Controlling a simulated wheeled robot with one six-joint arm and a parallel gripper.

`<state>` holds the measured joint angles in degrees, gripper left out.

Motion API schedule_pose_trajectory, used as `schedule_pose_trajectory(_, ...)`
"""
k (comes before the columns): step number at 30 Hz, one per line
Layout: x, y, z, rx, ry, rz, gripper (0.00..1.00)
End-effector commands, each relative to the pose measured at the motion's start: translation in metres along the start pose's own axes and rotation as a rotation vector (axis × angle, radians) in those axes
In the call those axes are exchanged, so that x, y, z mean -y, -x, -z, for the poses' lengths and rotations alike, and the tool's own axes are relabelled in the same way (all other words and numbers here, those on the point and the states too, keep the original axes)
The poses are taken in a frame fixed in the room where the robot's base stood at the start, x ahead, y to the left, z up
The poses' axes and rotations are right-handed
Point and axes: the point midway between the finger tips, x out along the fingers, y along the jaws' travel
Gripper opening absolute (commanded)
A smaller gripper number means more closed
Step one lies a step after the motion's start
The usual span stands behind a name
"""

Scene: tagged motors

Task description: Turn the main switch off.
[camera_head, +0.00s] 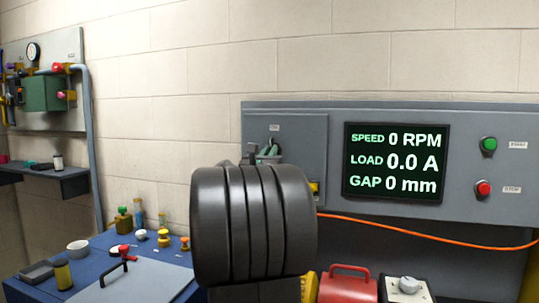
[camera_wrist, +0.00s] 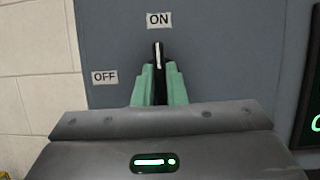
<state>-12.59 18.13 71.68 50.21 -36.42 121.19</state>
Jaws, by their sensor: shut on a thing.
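The main switch's black handle (camera_wrist: 158,53) has a white line and points straight up at the ON label (camera_wrist: 159,20) in the wrist view. The OFF label (camera_wrist: 104,77) is to its left. My gripper (camera_wrist: 157,72) has green fingers, one on each side of the handle, and is shut on it. The handle's lower part is hidden behind the gripper body. In the head view the green fingers of my gripper (camera_head: 268,151) show at the switch panel (camera_head: 300,135), and my dark arm covers much of this area.
A display (camera_head: 396,161) reads 0 RPM, 0.0 A and 0 mm. Green (camera_head: 489,144) and red (camera_head: 483,188) buttons are at its right. An orange cable (camera_head: 430,232) runs below. A blue bench (camera_head: 30,290) with small items stands at the left. A red toolbox (camera_head: 348,290) is below the panel.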

Motion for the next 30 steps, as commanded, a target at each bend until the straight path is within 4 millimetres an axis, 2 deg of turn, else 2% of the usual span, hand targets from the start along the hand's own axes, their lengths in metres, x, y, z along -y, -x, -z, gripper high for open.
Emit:
schedule_pose_trajectory(8, 0.001, 0.0016, 0.0027, 0.003, 0.154, -0.063, 0.0)
schedule_pose_trajectory(30, 0.0017, -0.0014, -0.0027, -0.002, 0.802, -0.332, 0.0)
